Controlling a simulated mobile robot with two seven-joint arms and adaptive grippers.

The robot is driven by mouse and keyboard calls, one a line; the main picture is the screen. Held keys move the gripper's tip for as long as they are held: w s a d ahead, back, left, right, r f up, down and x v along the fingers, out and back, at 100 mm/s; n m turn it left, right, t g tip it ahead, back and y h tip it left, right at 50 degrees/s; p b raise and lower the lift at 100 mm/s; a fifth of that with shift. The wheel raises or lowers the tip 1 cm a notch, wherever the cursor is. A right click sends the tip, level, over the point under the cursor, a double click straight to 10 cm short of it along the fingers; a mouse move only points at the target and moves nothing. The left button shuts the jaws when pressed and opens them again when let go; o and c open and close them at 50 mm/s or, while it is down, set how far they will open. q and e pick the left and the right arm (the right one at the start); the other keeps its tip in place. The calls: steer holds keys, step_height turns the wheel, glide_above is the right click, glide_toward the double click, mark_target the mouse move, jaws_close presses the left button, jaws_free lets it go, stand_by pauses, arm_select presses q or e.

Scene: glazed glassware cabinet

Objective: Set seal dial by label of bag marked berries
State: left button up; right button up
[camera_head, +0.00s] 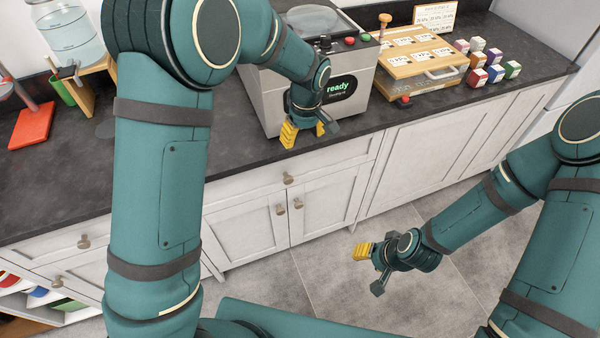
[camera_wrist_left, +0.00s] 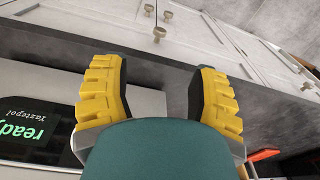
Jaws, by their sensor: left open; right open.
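The steel sealing machine (camera_head: 345,112) stands on the dark counter, with a black screen (camera_head: 340,88) reading "ready". The screen also shows in the left wrist view (camera_wrist_left: 38,128). A small black knob (camera_head: 325,43) and red and green buttons sit on its top edge; I cannot tell whether the knob is the seal dial. My left gripper (camera_head: 304,131) is open and empty in front of the machine, near the counter's front edge; its fingers also show in the left wrist view (camera_wrist_left: 160,82). My right gripper (camera_head: 369,268) is open and empty, low above the floor. No bag marked berries is visible.
A wooden board with labelled tiles (camera_head: 410,52) stands right of the machine, beside several coloured cubes (camera_head: 478,60). A small sign (camera_head: 435,16) is behind. A glass dispenser (camera_head: 68,35) and a red stand (camera_head: 32,125) are at left. Cabinet doors (camera_head: 250,232) face the clear floor.

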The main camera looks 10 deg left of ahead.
arm_select(q)
steer(key=s+f+m+h+b, duration=0.1)
steer(key=s+f, duration=0.3)
steer(key=f, duration=0.5)
steer(key=shift+d+f+m+h, duration=0.15)
steer(key=shift+m+h, duration=0.15)
steer(key=shift+m, duration=0.3)
